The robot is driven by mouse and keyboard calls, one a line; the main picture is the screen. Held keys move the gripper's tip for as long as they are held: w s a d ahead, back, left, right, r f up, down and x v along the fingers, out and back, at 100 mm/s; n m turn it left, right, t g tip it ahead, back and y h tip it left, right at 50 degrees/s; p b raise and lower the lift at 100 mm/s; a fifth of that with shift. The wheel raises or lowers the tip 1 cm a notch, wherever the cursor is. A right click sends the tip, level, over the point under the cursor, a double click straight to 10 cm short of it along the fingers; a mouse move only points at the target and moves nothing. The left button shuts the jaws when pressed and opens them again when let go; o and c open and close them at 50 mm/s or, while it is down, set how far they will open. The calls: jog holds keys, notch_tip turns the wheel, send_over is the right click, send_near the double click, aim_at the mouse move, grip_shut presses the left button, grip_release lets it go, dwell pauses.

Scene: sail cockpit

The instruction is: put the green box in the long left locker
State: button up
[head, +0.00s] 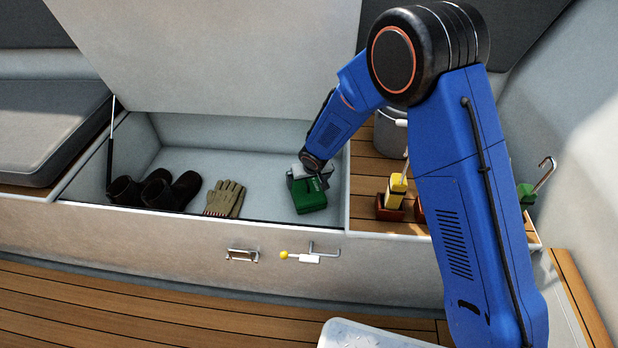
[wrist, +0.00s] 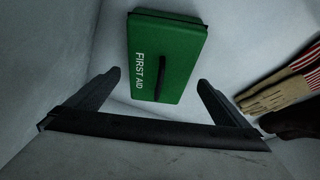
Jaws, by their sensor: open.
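The green box (head: 309,194), marked FIRST AID, lies inside the open locker (head: 220,240), on its floor near the right end. In the wrist view the green box (wrist: 165,58) shows its lettered face and a dark handle. My gripper (head: 308,172) reaches down into the locker just behind and above the box. In the wrist view my gripper (wrist: 158,88) has its two fingers wide apart with nothing between them, one toward each side of the box's near end. The fingertips appear apart from the box.
Dark boots (head: 158,190) and tan gloves (head: 225,198) lie in the locker, left of the box. The raised lid (head: 220,50) stands behind. A yellow-topped item (head: 396,188) is on the wooden shelf at right. The locker's front wall has a latch (head: 310,256).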

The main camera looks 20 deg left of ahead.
jog(key=shift+v, duration=2.05)
